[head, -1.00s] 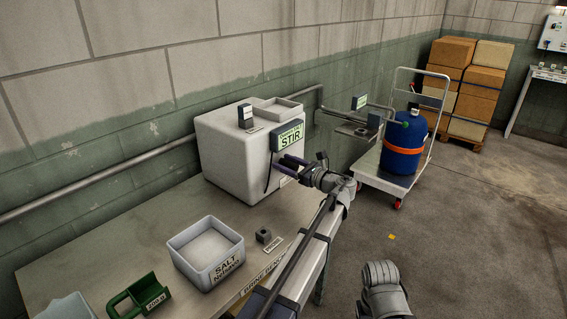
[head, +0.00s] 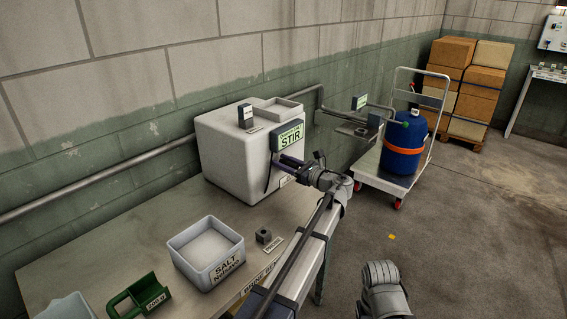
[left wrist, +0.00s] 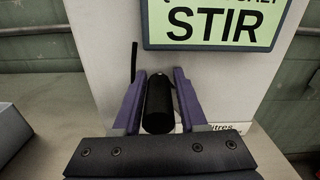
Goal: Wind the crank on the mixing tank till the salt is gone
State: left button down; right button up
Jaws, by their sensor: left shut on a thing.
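The white mixing tank (head: 225,150) stands on the bench with a green display reading "STIR" (head: 289,138) on its front. The crank's black handle (left wrist: 159,103) sits between the purple fingers of my left gripper (left wrist: 160,98) in the left wrist view, and the gripper is shut on it. In the head view my left gripper (head: 289,163) is at the tank's front, below the display. A thin dark rod (left wrist: 134,62) shows left of the handle. The inside of the tank, and any salt in it, cannot be seen. My right gripper's jaws are not visible.
A bin labelled "SALT" (head: 228,267) stands on the bench (head: 105,250) with a green scoop (head: 148,291) to its left. A trolley (head: 366,165) with a blue drum (head: 402,150) stands behind.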

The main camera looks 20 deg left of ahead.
pick_arm(q)
jog(key=shift+s+f, duration=0.1)
jog(key=n, duration=0.1)
jog(key=s+f+n+b, duration=0.1)
jog(key=n, duration=0.1)
jog(key=shift+a+f+n, duration=0.15)
jog(key=shift+a+n, duration=0.05)
jog(key=shift+n, duration=0.1)
jog(key=shift+s+a+f+n+b, duration=0.1)
jog(key=shift+f+n+b, duration=0.2)
jog(key=shift+n, duration=0.25)
jog(key=shift+s+f+n+b, duration=0.15)
jog(key=shift+n+b, duration=0.15)
jog(key=shift+n, duration=0.3)
jog(key=shift+s+a+f+n+b, duration=0.1)
jog(key=shift+f+n+b, duration=0.2)
jog(key=shift+n, duration=0.25)
jog(key=c, duration=0.6)
grip_release()
jog(key=shift+d, duration=0.15)
jog(key=v, duration=0.7)
jog(key=shift+s+d, duration=0.15)
jog(key=shift+d, duration=0.15)
